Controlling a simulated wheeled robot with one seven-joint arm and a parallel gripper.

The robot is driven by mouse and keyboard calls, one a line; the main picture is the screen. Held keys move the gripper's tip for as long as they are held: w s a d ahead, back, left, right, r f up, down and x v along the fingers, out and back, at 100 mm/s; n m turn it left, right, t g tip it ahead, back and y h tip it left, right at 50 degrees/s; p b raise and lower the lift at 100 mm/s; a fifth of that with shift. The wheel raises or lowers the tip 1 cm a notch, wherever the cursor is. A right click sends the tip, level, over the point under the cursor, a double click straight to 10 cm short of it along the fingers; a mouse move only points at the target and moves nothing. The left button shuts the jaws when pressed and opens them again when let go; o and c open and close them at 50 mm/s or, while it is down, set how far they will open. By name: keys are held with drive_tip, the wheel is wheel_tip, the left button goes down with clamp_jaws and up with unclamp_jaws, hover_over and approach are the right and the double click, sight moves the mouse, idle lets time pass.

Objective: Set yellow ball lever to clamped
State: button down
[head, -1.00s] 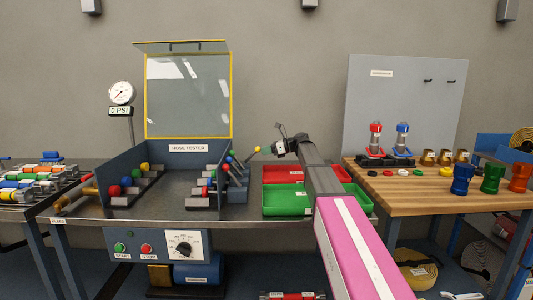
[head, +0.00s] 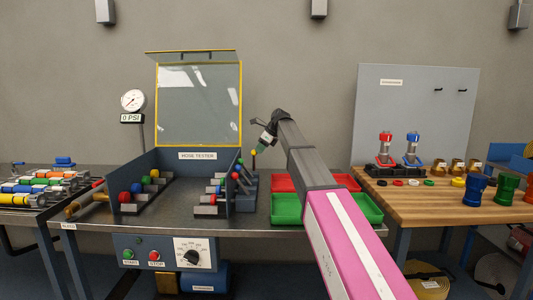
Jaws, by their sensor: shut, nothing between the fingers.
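The yellow ball lever (head: 254,153) stands nearly upright on the outer right side of the hose tester, its small yellow ball on top. My gripper (head: 261,147) is shut and empty, pointing down and left with its fingertips right at the yellow ball. I cannot tell whether they touch. The lower parts of the levers are partly hidden by the tester's side wall.
The hose tester (head: 197,156) has its clear yellow-edged lid (head: 198,105) raised. Grey blocks with larger coloured balls sit inside. The gauge (head: 133,101) reads 0 PSI. A red tray (head: 283,184) and a green tray (head: 286,208) lie right of the levers, under my arm.

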drive_tip(key=a+h, duration=0.2)
drive_tip(key=a, duration=0.1)
drive_tip(key=shift+r+h, duration=0.2)
drive_tip(key=shift+h, duration=0.9)
drive_tip(key=shift+a+f, duration=0.2)
drive_tip(key=shift+a, duration=0.9)
drive_tip(key=shift+a+f, duration=0.2)
drive_tip(key=shift+a, duration=0.9)
drive_tip(key=v, duration=1.3)
drive_tip(key=shift+s, duration=0.15)
drive_tip(key=shift+a, duration=0.1)
